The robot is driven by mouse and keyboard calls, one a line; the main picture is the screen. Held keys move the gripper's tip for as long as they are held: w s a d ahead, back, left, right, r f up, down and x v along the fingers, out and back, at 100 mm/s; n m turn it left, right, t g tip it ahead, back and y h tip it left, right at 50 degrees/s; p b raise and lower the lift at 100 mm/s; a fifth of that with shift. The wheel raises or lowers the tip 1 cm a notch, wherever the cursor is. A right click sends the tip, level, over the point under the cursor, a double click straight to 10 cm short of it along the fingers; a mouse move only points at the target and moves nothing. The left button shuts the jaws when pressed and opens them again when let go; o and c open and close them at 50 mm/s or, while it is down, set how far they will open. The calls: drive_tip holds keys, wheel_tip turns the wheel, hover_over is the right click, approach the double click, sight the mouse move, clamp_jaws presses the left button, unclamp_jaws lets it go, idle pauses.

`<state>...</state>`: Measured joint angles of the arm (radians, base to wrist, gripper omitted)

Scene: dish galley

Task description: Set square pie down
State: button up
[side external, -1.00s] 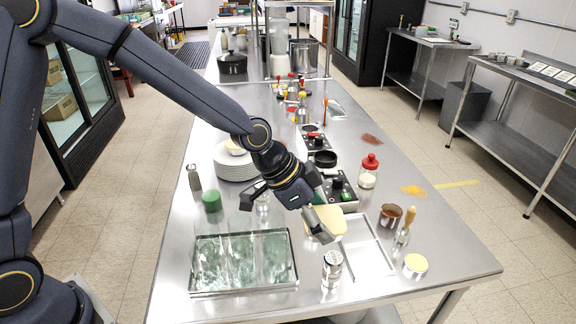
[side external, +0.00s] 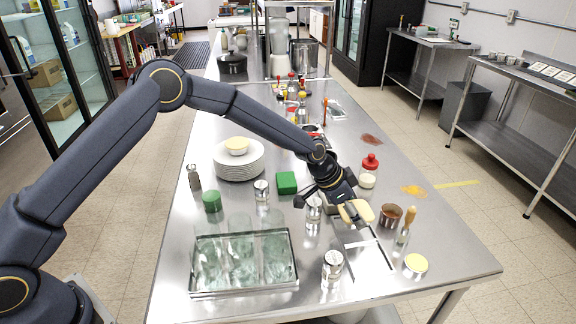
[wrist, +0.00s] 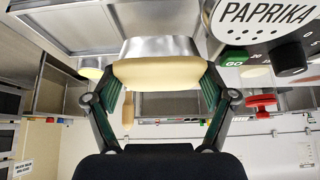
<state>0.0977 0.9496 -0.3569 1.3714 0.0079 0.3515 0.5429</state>
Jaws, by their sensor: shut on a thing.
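The square pie has a pale yellow top and a silvery tin. It shows in the side external view (side external: 360,210) and in the wrist view (wrist: 157,73). My gripper (side external: 354,213) is shut on it, with one finger on each side in the wrist view (wrist: 157,85). The pie appears held above the table near the far end of a shallow pale tray (side external: 378,262). The arm hides part of the pie and of the tray's far end. I cannot tell the gap beneath the pie.
A brown pot (side external: 390,215) and a wooden-handled tool (side external: 405,230) stand close to the right. A shaker (side external: 332,264) stands by the tray's near left.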

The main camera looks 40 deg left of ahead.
drive_tip(key=shift+w+d+f, duration=0.1)
drive_tip(key=shift+w+f, duration=0.1)
drive_tip(key=shift+f, duration=0.05)
drive_tip(key=shift+w+f, duration=0.1)
drive_tip(key=shift+f, duration=1.45)
drive_tip(key=shift+f, duration=0.15)
drive_tip(key=o, duration=1)
